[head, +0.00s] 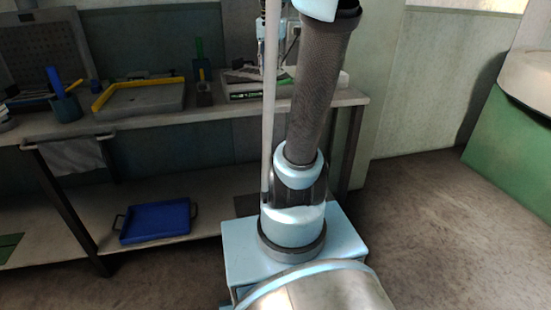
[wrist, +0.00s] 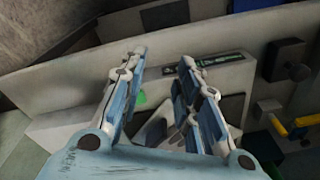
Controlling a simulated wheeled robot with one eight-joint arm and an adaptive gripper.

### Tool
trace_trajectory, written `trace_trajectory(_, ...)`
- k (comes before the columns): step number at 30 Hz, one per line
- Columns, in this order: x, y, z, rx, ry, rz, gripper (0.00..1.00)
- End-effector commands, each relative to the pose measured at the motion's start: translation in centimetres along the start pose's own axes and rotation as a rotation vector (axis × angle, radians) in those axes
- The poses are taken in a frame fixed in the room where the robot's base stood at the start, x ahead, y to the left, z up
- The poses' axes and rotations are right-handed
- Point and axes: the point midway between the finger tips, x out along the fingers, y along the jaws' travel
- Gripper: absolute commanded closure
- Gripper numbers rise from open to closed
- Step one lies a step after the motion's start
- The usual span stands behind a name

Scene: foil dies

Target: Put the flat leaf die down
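My gripper (wrist: 162,58) is in the wrist view with its two fingers apart. I see nothing clamped between the fingertips. In the head view my gripper (head: 271,58) is partly behind my own arm, low over a pale device (head: 242,93) on the bench. The same pale device (wrist: 75,130) lies below the fingers in the wrist view, with a green button and a dark label strip. A pale grey shape (wrist: 154,132) shows between the fingers on it. I cannot tell whether that is the flat leaf die. No die is clearly recognisable in either view.
The workbench (head: 150,122) holds a yellow-edged tray (head: 140,100), a blue cup (head: 67,108) with tools, and a small block with upright handles (head: 203,92). A blue tray (head: 156,222) sits on the lower shelf. Open floor (head: 430,240) lies to the right.

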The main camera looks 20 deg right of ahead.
Motion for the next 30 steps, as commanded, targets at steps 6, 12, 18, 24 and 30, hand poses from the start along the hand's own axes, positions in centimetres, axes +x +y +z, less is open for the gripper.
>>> trace_trajectory(6, 5.1, 2.0, 7.2, -0.137, 0.03, -0.008, 0.7)
trace_trajectory(12, 10.6, 3.9, 13.2, -0.262, 0.057, -0.014, 0.7)
trace_trajectory(18, 16.5, 5.8, 18.4, -0.382, 0.084, -0.018, 0.7)
trace_trajectory(24, 20.7, 7.1, 21.5, -0.461, 0.102, -0.019, 0.7)
trace_trajectory(30, 21.9, 7.4, 22.3, -0.486, 0.108, -0.019, 0.7)
